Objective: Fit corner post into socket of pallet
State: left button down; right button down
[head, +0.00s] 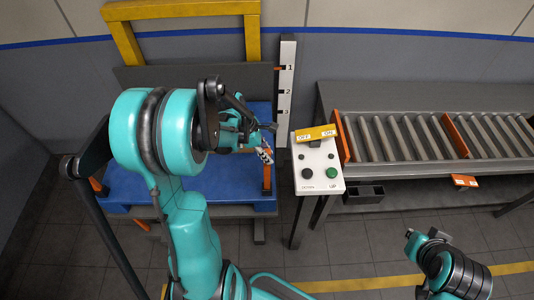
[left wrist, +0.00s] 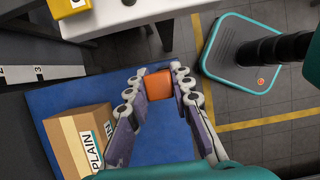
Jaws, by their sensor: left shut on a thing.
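The blue pallet (head: 205,188) lies low behind my left arm, and its blue deck also shows in the left wrist view (left wrist: 68,98). My left gripper (head: 266,150) is shut on an orange corner post (head: 267,178). The post stands about upright at the pallet's right edge. In the left wrist view the post's orange top (left wrist: 158,84) sits between the fingertips. Its foot and any socket under it are hidden, so I cannot tell whether it is seated. Another orange post (head: 97,187) stands at the pallet's left side. Part of my right arm shows at lower right; its fingers are not clear.
A cardboard box (left wrist: 66,140) marked PLAIN lies on the pallet near my left fingers. A white button console (head: 318,172) stands close right of the post. A roller conveyor (head: 400,135) is further right. A numbered height scale (head: 287,85) rises behind. Floor in front is clear.

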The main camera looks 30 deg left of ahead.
pick_arm(q)
jog(key=shift+f+b, duration=0.75)
jog(key=c, duration=1.3)
grip_release()
jog(key=shift+o, duration=0.2)
jog(key=shift+r, duration=0.1)
jog(key=shift+c, duration=0.4)
jog(key=shift+r+p, duration=4.35)
jog(key=shift+r, duration=1.6)
